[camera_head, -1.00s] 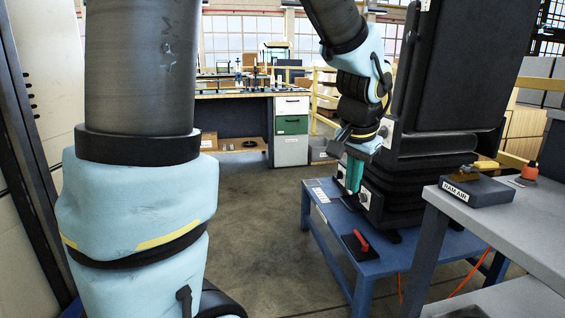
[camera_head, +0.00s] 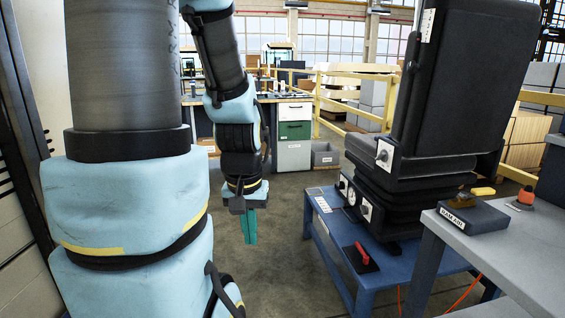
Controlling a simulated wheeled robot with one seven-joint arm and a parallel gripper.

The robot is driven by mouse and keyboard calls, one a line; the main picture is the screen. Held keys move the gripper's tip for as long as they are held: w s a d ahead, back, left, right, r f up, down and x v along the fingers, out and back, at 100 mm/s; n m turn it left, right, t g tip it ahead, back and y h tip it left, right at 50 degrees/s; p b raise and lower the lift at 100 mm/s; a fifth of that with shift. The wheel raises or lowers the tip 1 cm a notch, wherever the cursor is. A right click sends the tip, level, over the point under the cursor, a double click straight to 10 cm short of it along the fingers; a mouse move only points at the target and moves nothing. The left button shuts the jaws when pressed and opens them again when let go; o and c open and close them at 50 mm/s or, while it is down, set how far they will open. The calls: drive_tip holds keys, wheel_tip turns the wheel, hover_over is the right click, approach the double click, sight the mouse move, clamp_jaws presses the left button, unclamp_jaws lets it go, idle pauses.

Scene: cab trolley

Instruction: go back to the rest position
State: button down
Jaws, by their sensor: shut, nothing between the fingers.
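My gripper (camera_head: 249,228) hangs pointing down over the open floor, left of the blue trolley (camera_head: 338,255). Its teal fingers are together with nothing between them. A gap of floor shows between my gripper and the trolley in the picture. The black cab seat (camera_head: 455,90) stands on the trolley, with a control panel of knobs and a gauge (camera_head: 352,196) on its near side. My arm comes down from the top left, and its large near links cover the left part of the view.
A black plate with a red handle (camera_head: 363,253) lies on the trolley. At right, a grey table (camera_head: 520,250) carries a labelled block (camera_head: 465,216), a yellow item (camera_head: 482,191) and an orange-topped item (camera_head: 526,195). A workbench with drawers (camera_head: 294,135) and yellow railings stand behind. Floor between is clear.

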wheel_tip(320, 180, up, 15)
drive_tip(key=p, duration=1.3)
